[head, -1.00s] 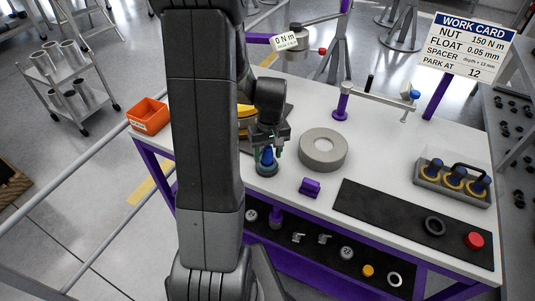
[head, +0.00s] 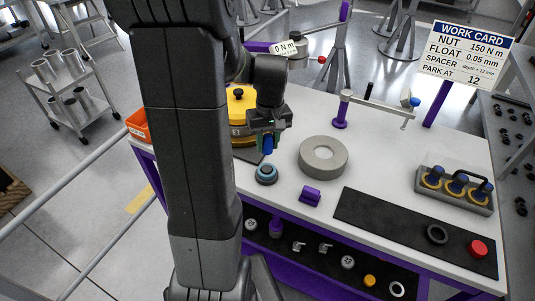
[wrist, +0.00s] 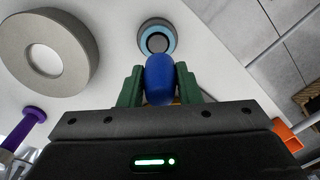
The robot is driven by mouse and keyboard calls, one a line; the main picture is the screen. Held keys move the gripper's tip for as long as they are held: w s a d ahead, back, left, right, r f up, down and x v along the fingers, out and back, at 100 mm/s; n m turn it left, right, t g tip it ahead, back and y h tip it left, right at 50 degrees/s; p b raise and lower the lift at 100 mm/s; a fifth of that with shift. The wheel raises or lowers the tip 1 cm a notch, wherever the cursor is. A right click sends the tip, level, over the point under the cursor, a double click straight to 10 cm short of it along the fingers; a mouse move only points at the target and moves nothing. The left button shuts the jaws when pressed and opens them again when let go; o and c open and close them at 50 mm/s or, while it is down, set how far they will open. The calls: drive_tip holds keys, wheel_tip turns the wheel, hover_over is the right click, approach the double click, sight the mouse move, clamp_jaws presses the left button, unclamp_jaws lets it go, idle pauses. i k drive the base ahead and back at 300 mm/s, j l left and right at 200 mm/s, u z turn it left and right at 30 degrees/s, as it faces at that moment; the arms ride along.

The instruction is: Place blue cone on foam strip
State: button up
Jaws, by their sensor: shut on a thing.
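The blue cone (head: 269,145) is held between the green fingertips of my gripper (head: 268,138), above the table. In the wrist view the cone (wrist: 159,78) sits between both green fingers (wrist: 158,84), its rounded end towards the camera. Below it on the white table is a dark round base with a light blue ring (head: 266,174), apart from the cone. That base also shows in the wrist view (wrist: 157,38). The dark foam strip (head: 405,228) lies along the table's front right, with a black ring (head: 437,233) and a red button-like piece (head: 478,249) on it.
A grey ring (head: 323,157) and a purple block (head: 310,195) stand between my gripper and the strip. A purple-based stand with a bar (head: 341,112) is behind. A grey tray of blue-and-yellow pieces (head: 455,190) is at right. The strip's left and middle are bare.

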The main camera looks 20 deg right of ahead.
sight(359, 208)
drive_tip(key=k+l, duration=0.35)
drive_tip(key=l, duration=0.15)
drive_tip(key=k+l, duration=0.35)
drive_tip(key=l, duration=0.1)
